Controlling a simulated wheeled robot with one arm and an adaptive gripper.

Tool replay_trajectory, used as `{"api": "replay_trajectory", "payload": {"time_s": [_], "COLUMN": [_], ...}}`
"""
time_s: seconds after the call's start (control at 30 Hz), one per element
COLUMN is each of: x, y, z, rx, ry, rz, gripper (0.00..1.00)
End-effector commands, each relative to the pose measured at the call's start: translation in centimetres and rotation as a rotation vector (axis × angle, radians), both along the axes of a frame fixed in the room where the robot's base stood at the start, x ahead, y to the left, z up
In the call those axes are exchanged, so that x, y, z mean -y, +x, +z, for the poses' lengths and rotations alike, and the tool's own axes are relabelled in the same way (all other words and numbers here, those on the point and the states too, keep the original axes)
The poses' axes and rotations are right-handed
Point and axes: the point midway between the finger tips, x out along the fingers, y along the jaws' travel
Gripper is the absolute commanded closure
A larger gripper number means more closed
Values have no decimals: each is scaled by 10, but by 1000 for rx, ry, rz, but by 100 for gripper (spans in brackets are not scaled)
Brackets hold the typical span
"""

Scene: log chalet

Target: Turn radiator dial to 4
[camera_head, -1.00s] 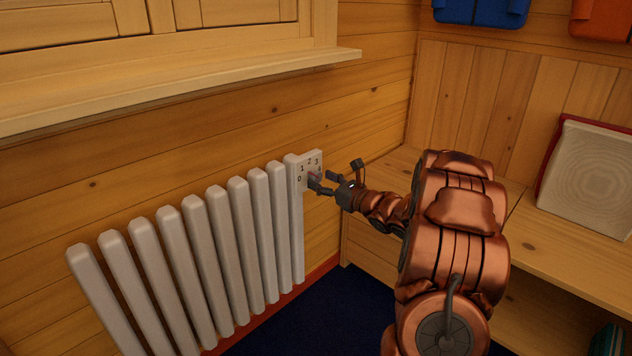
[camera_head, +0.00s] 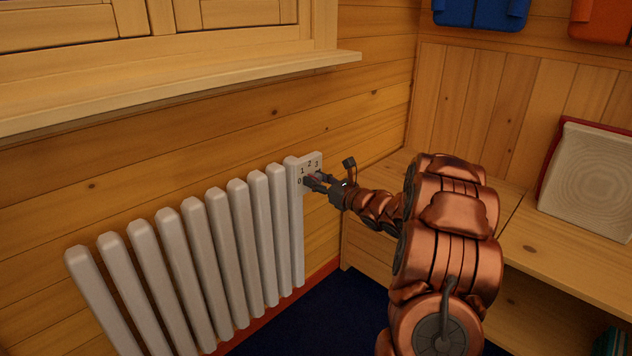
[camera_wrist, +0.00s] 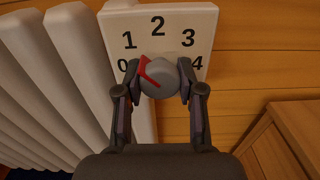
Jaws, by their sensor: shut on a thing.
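The radiator dial (camera_wrist: 160,78) is a round grey knob with a red pointer. It sits on a white plate (camera_wrist: 185,18) marked 0, 1, 2, 3 and 4, at the right end of the radiator. In the wrist view the red pointer is at the knob's upper left, toward the 1; the 4 is to the right of the knob. My gripper (camera_wrist: 160,82) is shut on the dial, with one dark finger at its left side and one at its right. In the head view my gripper (camera_head: 316,180) largely hides the dial and the 4.
The white ribbed radiator (camera_head: 215,255) runs left from the plate along the log wall. A window sill (camera_head: 180,85) juts out above it. A wooden bench (camera_head: 560,255) with a pale panel (camera_head: 592,180) stands to the right.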

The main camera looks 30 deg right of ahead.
Motion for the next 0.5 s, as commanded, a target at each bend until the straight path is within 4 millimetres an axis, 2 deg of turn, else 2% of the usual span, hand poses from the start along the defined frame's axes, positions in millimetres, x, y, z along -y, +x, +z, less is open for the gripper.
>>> {"api": "replay_trajectory", "payload": {"time_s": [0.03,0.23,0.5], "x": [0,0,1], "y": [0,0,0], "z": [0,0,0], "rx": [0,0,-7], "ry": [0,0,31], "rz": [-1,-1,-2], "gripper": [77,97,97]}}
